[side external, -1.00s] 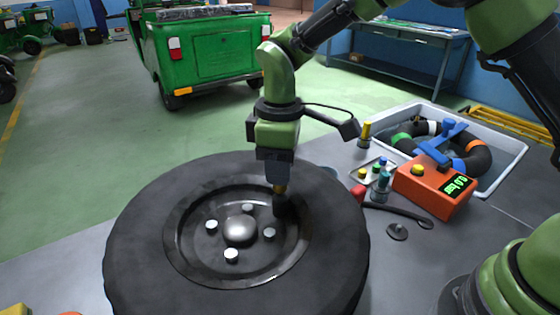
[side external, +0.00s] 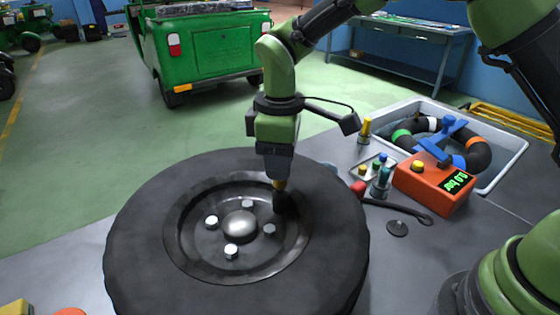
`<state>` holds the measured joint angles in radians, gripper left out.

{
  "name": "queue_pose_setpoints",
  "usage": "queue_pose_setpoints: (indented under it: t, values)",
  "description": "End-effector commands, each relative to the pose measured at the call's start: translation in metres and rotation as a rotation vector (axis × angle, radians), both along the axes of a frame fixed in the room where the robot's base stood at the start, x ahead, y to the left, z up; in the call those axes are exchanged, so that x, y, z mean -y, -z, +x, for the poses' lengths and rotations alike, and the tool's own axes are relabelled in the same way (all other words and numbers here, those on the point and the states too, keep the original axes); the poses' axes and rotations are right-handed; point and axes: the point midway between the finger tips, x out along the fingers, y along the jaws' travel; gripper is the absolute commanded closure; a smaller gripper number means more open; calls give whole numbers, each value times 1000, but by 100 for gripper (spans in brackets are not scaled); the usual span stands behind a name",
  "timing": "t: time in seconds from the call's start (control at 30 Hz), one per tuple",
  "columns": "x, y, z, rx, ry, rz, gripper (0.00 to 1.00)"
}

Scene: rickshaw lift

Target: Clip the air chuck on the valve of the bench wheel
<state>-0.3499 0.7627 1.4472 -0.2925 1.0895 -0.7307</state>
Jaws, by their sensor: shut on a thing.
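The bench wheel (side external: 133,236), a black tyre on a dark rim with several bright nuts and a domed hub (side external: 240,226), lies flat on the bench. My gripper (side external: 278,178) points down over the back right part of the rim. It is shut on a small brass-coloured piece, seemingly the air chuck (side external: 280,185). A short black part (side external: 283,203) is just below it, inside the rim; I cannot tell whether it is the valve or part of the chuck, or whether the pieces touch. The valve is not clearly visible.
A water tub (side external: 512,150) holds an inner tube (side external: 477,155). A green rickshaw (side external: 210,60) stands behind.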

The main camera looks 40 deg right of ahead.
Motion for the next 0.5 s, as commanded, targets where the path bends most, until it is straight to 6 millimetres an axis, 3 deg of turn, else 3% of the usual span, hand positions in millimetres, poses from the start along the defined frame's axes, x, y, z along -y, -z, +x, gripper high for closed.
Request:
queue_pose_setpoints:
  t: [0.5]
  values:
    - [0,-17,0,3,0,0,93]
